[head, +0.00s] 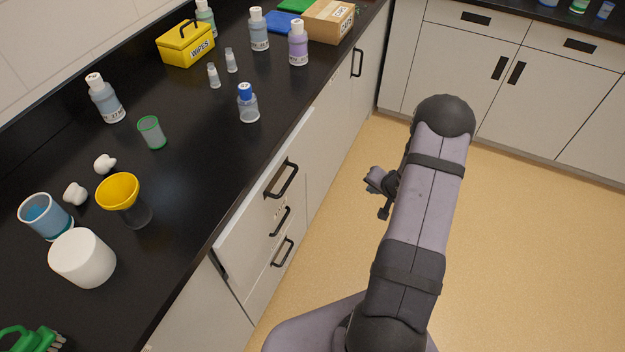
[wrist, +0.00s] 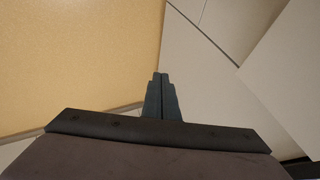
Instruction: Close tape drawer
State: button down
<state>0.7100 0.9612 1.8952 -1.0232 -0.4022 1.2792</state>
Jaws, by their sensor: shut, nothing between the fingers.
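A stack of drawers with black bar handles is below the black counter in the head view. The top drawer (head: 250,222) has the largest visible front and seems to stand out a little from the cabinet. Its black handle (head: 283,179) faces the floor side. Small labels sit below that handle, too small to read, so I cannot tell which drawer is the tape drawer. My gripper (head: 376,182) is over the floor, to the right of the drawers and apart from them. In the wrist view my gripper (wrist: 160,76) has its fingers together, with nothing between them.
The black counter (head: 190,185) holds bottles, a yellow wipes box (head: 186,43), a yellow funnel (head: 118,191), a white tub (head: 82,257) and a blue beaker (head: 47,215). More cabinets (head: 505,85) stand at the back. The floor (head: 540,230) is clear.

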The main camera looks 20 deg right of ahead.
aim_at(301, 162)
jog(key=d+f+t+b, duration=0.2)
jog(key=d+f+b, duration=0.6)
jog(key=f+b, duration=0.5)
jog(key=w+a+r+n+t+y+p, duration=0.2)
jog(key=w+a+r+t+y, duration=0.3)
jog(key=r, duration=0.4)
jog(key=s+a+r+g+y, duration=0.1)
jog(key=s+a+r+y, duration=0.3)
jog(key=a+r+y, duration=0.4)
jog(key=shift+a+r+m, duration=0.3)
jog(key=shift+a+r, duration=0.35)
jog(key=shift+r, duration=0.15)
jog(key=shift+w+a, duration=0.1)
jog(key=x, duration=1.3)
jog(key=shift+w+a+p, duration=0.25)
jog(key=shift+a+p, duration=0.05)
